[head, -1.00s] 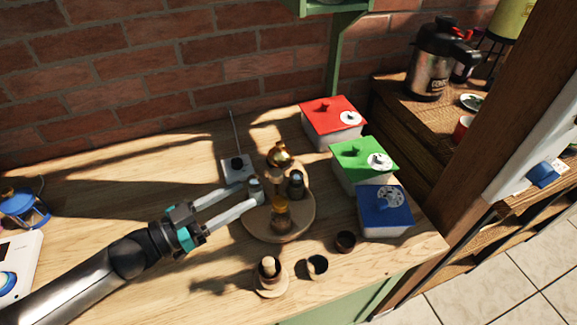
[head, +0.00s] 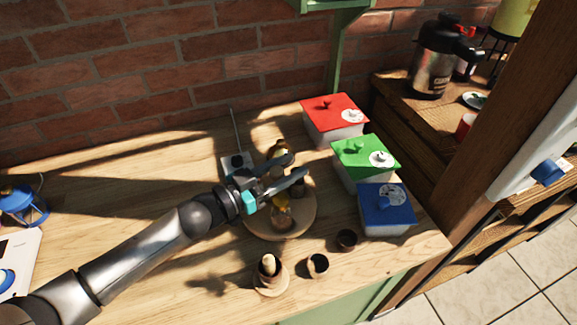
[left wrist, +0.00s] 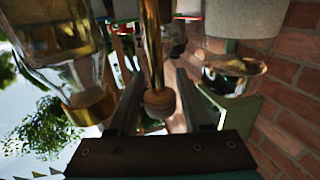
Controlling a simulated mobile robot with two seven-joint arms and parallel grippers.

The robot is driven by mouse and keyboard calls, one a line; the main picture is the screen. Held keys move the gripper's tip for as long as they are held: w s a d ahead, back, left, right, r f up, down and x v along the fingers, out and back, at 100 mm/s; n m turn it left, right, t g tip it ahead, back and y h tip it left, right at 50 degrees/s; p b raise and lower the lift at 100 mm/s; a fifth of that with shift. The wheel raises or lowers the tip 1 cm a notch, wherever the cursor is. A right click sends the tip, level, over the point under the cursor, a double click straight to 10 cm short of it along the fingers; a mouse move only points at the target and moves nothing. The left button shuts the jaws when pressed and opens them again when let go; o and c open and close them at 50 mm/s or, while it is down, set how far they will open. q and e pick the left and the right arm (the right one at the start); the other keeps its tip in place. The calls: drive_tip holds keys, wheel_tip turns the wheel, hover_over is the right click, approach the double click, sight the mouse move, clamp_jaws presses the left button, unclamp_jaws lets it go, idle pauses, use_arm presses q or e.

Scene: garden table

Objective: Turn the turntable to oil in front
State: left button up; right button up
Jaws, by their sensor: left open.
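The round wooden turntable (head: 262,232) stands mid-table with several containers on it. A glass bottle with amber contents (head: 283,216), seemingly the oil, stands at its front; a glass bottle also fills the left of the left wrist view (left wrist: 65,65). A dark-topped shaker (head: 299,191) is at the right, and a golden-topped container (head: 280,146) is at the back, partly hidden. My left gripper (head: 297,166) is open above the turntable. In the left wrist view, a slim golden post (left wrist: 152,45) with a round wooden end appears between the fingers; contact is unclear. My right gripper is not seen.
Red (head: 333,112), green (head: 365,157) and blue (head: 386,205) lidded boxes stand close right of the turntable. Small dark cups (head: 318,265) and a wooden holder (head: 270,275) are in front. A small white-based device (head: 237,162) stands behind left.

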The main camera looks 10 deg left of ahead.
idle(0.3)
use_arm(q)
clamp_jaws()
drive_tip(key=shift+w+d, duration=0.1)
idle(1.2)
